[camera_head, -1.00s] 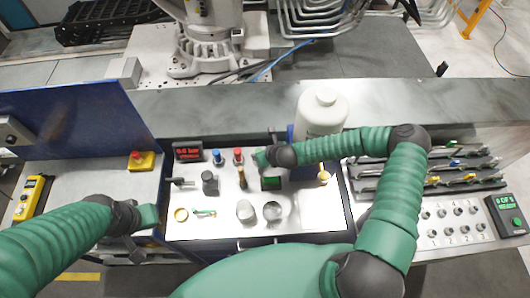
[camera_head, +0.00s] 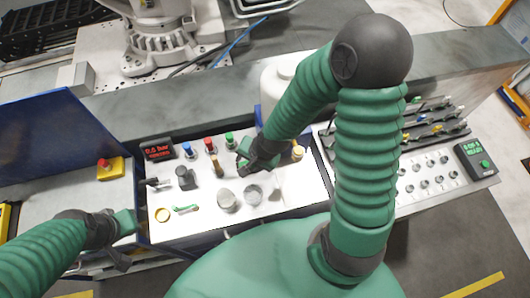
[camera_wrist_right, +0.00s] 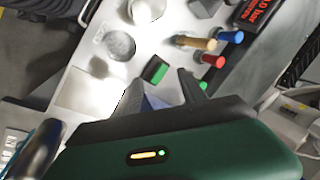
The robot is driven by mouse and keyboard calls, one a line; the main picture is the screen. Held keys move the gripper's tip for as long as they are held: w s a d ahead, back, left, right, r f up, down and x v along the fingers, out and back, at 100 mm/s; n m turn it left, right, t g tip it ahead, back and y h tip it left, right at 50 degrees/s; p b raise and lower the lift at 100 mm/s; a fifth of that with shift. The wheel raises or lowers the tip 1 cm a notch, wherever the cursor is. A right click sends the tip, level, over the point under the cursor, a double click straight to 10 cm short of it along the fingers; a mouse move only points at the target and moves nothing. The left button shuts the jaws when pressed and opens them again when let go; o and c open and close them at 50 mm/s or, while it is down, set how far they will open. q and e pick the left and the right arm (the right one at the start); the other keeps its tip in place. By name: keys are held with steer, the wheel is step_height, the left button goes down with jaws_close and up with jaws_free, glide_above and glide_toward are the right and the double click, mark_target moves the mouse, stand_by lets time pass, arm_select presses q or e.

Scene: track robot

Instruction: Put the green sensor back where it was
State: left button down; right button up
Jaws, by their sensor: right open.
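The green-topped sensor (camera_head: 230,140) stands at the back of the white panel, at the right end of a row with a red-topped one (camera_head: 210,145) and a blue-topped one (camera_head: 190,149). My right gripper (camera_head: 243,166) is open and empty, in front and to the right of the green top, apart from it. In the right wrist view the green top (camera_wrist_right: 203,85) is partly hidden by a finger of my right gripper (camera_wrist_right: 163,88). A green and black block (camera_wrist_right: 155,70) lies just beyond the fingertips. My left gripper (camera_head: 134,222) is by the panel's left edge; its fingers are unclear.
A pressure display (camera_head: 157,149) is at the back left.

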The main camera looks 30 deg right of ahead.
steer(key=s+d+r+n+h, duration=0.2)
steer(key=s+r+n, duration=0.4)
steer(key=r+n, duration=0.45)
arm_select(q)
steer(key=s+b+x, duration=0.2)
steer(key=b+x, duration=0.9)
steer(key=shift+s+a+f+b, duration=0.3)
steer(key=shift+s+a+f, duration=0.05)
steer(key=shift+s+f, duration=0.1)
arm_select(e)
step_height(320, 180, down, 13)
steer(key=g, duration=0.1)
steer(key=shift+w+d+r, duration=0.2)
steer(key=shift+w+d, duration=0.1)
steer(key=shift+d+n, duration=0.1)
steer(key=shift+n, duration=0.15)
arm_select(q)
steer(key=shift+s+d+r, duration=0.1)
steer(key=shift+d+r, duration=0.05)
steer(key=shift+d, duration=0.15)
arm_select(e)
steer(key=shift+s+d, duration=0.1)
steer(key=shift+d, duration=0.1)
arm_select(q)
steer(key=shift+a, duration=0.2)
arm_select(e)
steer(key=shift+a, duration=0.15)
